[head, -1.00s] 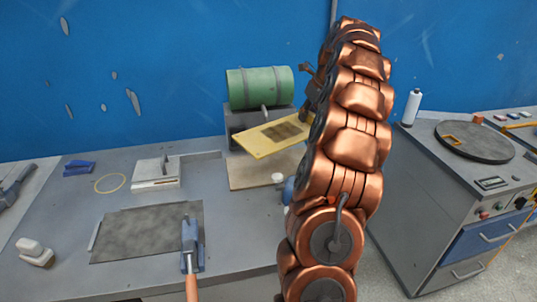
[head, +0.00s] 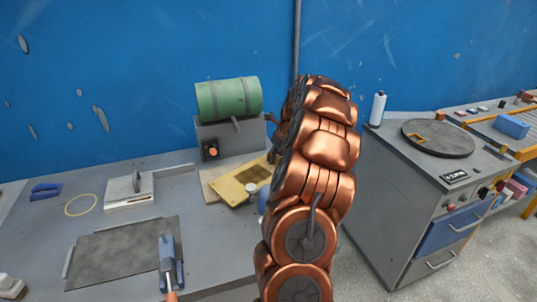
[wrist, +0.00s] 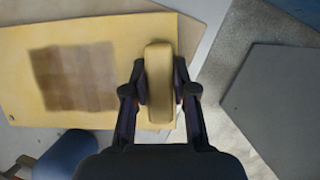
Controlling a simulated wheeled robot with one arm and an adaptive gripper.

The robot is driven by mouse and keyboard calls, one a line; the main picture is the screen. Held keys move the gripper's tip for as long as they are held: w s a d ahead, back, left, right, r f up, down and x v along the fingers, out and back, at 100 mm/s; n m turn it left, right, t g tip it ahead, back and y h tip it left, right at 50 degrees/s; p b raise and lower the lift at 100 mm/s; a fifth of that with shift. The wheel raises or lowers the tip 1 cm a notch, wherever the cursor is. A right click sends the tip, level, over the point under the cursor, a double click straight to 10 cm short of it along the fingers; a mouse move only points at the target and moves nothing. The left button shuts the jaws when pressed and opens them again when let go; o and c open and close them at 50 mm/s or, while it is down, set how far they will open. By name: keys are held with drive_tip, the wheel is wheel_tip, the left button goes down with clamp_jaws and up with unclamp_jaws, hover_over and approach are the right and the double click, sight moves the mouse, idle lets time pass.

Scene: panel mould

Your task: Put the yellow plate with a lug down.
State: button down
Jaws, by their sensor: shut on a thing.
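The yellow plate (head: 228,187) is a thin flat panel with a brown square patch, partly hidden by my arm in the head view. It also shows in the wrist view (wrist: 136,35), where its upright lug (wrist: 160,85) stands near the right edge. My gripper (wrist: 160,92) is shut on the lug. In the head view my gripper is mostly hidden behind my copper arm. The plate lies over a beige board (head: 208,178) on the grey bench (head: 215,235). I cannot tell whether plate and board touch.
A green drum on a grey machine (head: 228,100) stands just behind the plate. A dark sheet (head: 122,252), a blue-headed tool (head: 167,262) and a white block (head: 128,190) are on the bench to the left. A grey cabinet (head: 395,205) with a round plate stands to the right, beyond a gap.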

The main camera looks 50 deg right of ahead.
sight(269, 152)
drive_tip(key=shift+w+p, duration=0.5)
drive_tip(key=shift+w, duration=1.25)
drive_tip(key=shift+f, duration=0.55)
drive_tip(key=c, duration=0.9)
unclamp_jaws()
drive_tip(key=shift+f, duration=0.1)
drive_tip(key=b+v, duration=0.2)
drive_tip(key=v, duration=1)
drive_tip(key=shift+d, duration=0.1)
